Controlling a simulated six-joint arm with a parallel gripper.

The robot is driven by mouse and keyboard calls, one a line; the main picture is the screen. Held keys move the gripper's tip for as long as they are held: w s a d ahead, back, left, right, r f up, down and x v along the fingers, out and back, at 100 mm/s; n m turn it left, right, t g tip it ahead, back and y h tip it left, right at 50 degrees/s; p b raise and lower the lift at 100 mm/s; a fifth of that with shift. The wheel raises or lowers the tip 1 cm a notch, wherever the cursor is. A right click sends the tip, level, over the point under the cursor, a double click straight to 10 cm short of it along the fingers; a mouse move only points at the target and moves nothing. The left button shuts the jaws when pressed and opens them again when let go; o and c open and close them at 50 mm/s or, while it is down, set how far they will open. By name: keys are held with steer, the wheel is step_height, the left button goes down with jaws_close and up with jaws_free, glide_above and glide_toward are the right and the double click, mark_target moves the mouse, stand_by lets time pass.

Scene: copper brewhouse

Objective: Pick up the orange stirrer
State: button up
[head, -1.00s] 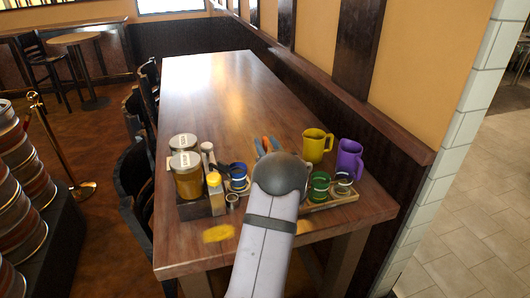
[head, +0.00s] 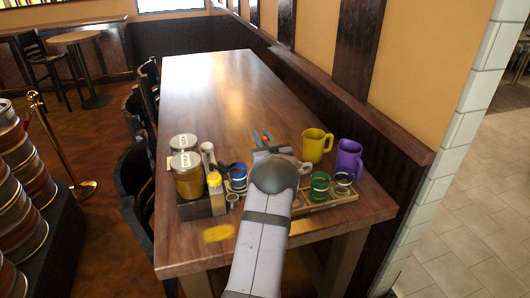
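The orange stirrer seems to be the small orange tip (head: 267,136) just beyond the end of my arm in the head view. A small blue tip (head: 256,138) shows to its left. My gripper (head: 268,150) is over the near part of the table, close in front of these tips. My wrist and arm hide most of the gripper, so I cannot tell how its fingers stand or whether they touch the stirrer. The stirrer's lower part is hidden as well.
A yellow mug (head: 314,146) and a purple mug (head: 349,157) stand right of the gripper. A wooden tray (head: 318,204) holds a green cup (head: 319,187). Jars (head: 187,178), a yellow-capped bottle (head: 214,182) and a blue cup (head: 238,176) stand left. The table's far part is clear.

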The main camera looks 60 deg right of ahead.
jaws_close()
steer(key=shift+r, duration=0.1)
